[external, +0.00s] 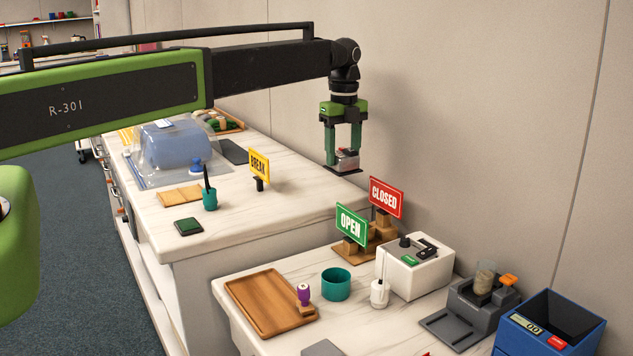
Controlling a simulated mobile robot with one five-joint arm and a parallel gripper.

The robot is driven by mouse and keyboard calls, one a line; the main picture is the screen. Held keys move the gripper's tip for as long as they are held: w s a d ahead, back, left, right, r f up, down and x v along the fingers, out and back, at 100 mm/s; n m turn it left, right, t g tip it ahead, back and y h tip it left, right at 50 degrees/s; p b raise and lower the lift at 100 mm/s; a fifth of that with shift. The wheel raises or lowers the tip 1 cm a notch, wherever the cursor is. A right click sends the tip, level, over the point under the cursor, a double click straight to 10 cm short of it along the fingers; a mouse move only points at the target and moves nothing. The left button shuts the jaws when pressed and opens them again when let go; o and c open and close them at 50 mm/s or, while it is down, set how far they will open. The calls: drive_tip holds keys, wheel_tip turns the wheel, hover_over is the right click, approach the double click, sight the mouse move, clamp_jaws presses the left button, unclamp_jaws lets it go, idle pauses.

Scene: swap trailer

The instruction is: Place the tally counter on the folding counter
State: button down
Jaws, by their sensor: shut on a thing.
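My gripper (343,155) points straight down, its green fingers shut on a small grey and reddish thing, seemingly the tally counter (347,158). It is too small to make out details. A dark flat shape shows just under it. The gripper is above the far right end of the long marble-topped counter (310,200), near the wall; the exact height is hard to tell. A lower marble-topped surface (232,292) stands in front on the right. I cannot tell which surface is the folding counter.
On the long counter are a yellow BREAK sign (260,166), teal pen cup (210,199) and dark pad (188,227). The lower surface holds a wooden tray (262,300), teal bowl (336,284), OPEN (351,225) and CLOSED (386,197) signs, white box (418,272) and blue bin (550,330).

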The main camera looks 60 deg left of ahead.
drive_tip(key=shift+s+a+r, duration=0.25)
drive_tip(key=shift+a, duration=0.2)
drive_tip(key=shift+s+a+r, duration=0.25)
drive_tip(key=shift+a, duration=0.15)
drive_tip(key=shift+f, duration=0.1)
